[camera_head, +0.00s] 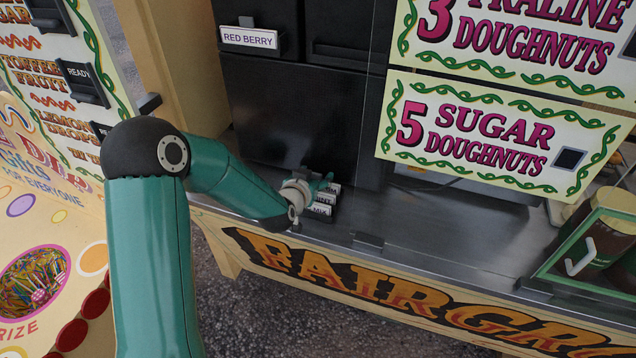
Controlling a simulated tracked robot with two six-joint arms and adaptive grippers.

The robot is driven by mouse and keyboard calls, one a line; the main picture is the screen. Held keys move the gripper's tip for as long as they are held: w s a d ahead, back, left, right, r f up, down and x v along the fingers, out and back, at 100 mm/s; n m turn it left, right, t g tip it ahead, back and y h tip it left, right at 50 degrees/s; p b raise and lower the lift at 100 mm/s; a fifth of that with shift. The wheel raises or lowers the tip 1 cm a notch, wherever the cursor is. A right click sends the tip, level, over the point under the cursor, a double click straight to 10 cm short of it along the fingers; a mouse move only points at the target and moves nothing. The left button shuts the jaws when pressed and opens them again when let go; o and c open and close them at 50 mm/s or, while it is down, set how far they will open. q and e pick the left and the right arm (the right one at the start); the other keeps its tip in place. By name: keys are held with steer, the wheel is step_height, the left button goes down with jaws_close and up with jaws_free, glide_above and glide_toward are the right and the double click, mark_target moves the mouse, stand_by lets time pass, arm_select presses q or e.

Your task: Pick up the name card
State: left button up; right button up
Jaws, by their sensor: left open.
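My left arm comes in from the left, and my left gripper (322,184) is open over the metal counter, right at a small group of white name cards (320,209). The cards sit in a dark holder on the counter, in front of the black cabinet. They carry dark lettering too small to read surely. The gripper and wrist hide part of the cards, and I cannot tell whether the fingers touch one. My right gripper is not in view.
A label reading "RED BERRY" (249,38) is on the black cabinet (300,115). Doughnut signs (495,135) hang above the counter (430,225) at right. A glass-sided case (590,250) stands at far right. The counter's middle is mostly clear.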

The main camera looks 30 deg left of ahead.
arm_select(q)
steer(key=c, duration=1)
steer(key=shift+r, duration=0.1)
